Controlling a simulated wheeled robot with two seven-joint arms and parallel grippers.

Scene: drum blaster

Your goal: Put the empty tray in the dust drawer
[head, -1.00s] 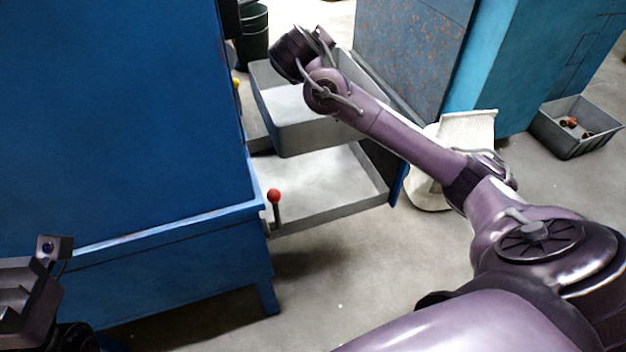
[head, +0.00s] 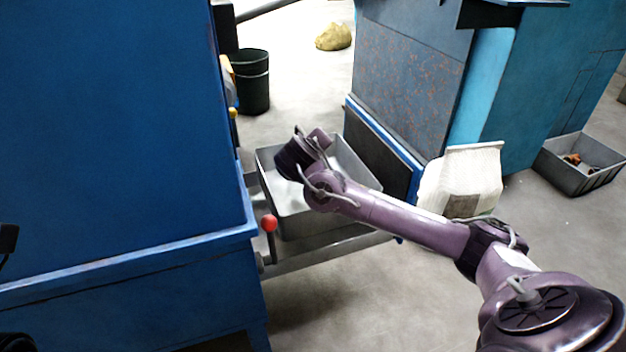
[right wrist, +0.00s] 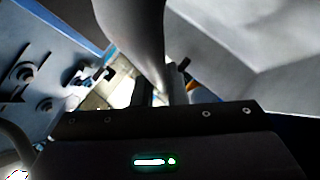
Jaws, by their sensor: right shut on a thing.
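The empty grey tray (head: 345,214) is in the middle of the head view, roughly level, with nothing visible in it. It is over the pulled-out dust drawer (head: 325,250) and covers most of its inside. I cannot tell whether the tray touches the drawer floor. My right gripper (right wrist: 160,92) is shut on the tray's wall (right wrist: 135,35). In the head view my wrist hides its fingertips. Only dark bits of my left arm show at the left edge of the head view; its jaws do not show.
The blue machine (head: 110,130) stands left, with a red-knobbed lever (head: 269,223) close to the tray. A blue cabinet (head: 410,70) and a white sack-like item (head: 465,180) are right. A black bin (head: 253,82) is behind. A grey crate (head: 582,165) is far right.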

